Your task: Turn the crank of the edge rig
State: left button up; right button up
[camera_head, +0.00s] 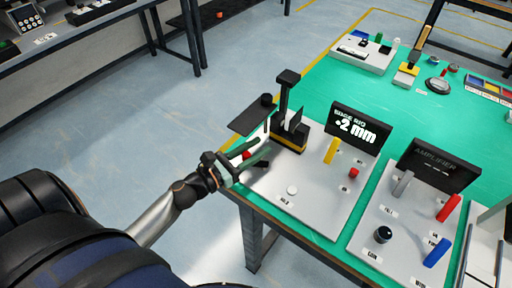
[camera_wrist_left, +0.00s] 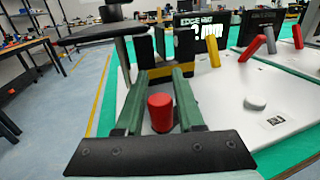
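The edge rig (camera_head: 322,200) is a pale plate at the table's left edge, with a black upright at its back left and a display (camera_head: 357,128) reading about 2 mm; the mark before the digit is unclear. The crank's red knob (camera_head: 247,155) is at the rig's left side, mostly hidden by my left gripper (camera_head: 243,161). In the left wrist view the red knob (camera_wrist_left: 160,112) stands between the green fingers of my left gripper (camera_wrist_left: 160,90). The fingers are apart on either side of it, with narrow gaps seeming to show. My right gripper is not in view.
The rig plate carries a yellow lever (camera_head: 331,151), a red button (camera_head: 353,173) and a white button (camera_head: 292,190) labelled HOLD. The amplifier panel (camera_head: 405,225) stands close on the right. Open floor (camera_head: 130,125) lies left of the green table.

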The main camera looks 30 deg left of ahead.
pick_arm(q)
grip_shut()
jog(key=shift+w+m+h, duration=0.1)
jog(key=shift+m+h, duration=0.2)
jog(key=shift+h, duration=0.2)
